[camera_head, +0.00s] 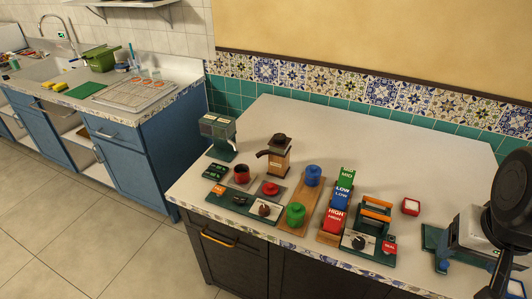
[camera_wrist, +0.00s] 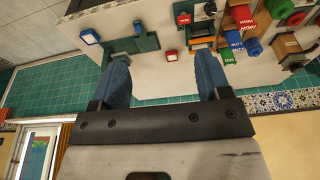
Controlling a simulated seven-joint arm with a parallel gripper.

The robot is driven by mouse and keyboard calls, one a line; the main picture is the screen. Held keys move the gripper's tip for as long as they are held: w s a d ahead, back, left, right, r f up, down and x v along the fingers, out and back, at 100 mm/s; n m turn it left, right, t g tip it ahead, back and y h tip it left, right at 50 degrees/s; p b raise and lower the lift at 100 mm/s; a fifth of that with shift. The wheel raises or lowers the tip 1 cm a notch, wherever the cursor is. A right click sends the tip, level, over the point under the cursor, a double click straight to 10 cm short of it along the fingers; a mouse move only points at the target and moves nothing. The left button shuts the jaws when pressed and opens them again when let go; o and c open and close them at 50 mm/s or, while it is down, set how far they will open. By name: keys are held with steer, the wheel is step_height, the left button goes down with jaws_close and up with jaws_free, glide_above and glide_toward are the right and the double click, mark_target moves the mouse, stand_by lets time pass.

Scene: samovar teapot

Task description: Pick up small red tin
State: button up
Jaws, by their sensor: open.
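A small red tin (camera_head: 411,206), boxy with a pale top, stands on the white counter at the right, a little apart from the other items. In the wrist view the small red tin (camera_wrist: 172,55) appears between the two blue fingers, beyond their tips. My gripper (camera_wrist: 162,59) is open with nothing held; its distance to the tin is hard to tell. In the head view my dark arm is at the right edge and the fingers cannot be made out.
A green frame with orange bars (camera_head: 375,215) stands just left of the tin. The counter (camera_head: 400,160) behind the tin is clear, up to the tiled wall.

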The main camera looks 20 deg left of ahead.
steer(key=w+a+f+m+g, duration=0.1)
steer(key=w+a+m, duration=0.2)
steer(key=w+a, duration=0.9)
steer(key=w+a+f+m, duration=0.2)
steer(key=w+a, duration=0.9)
steer(key=w, duration=0.1)
steer(key=w+a+f+m, duration=0.1)
steer(key=a+f, duration=0.5)
steer(key=a, duration=0.5)
steer(key=w+a+f+m+g, duration=0.1)
steer(key=a+f, duration=0.5)
steer(key=a, duration=0.6)
steer(key=w+a+f+m, duration=0.2)
steer(key=a+f, duration=0.4)
steer(key=a, duration=0.6)
steer(key=shift+w+f+m+g, duration=0.25)
steer(key=shift+m+g, duration=0.05)
steer(key=shift+m, duration=0.3)
steer(key=shift+f, duration=1.3)
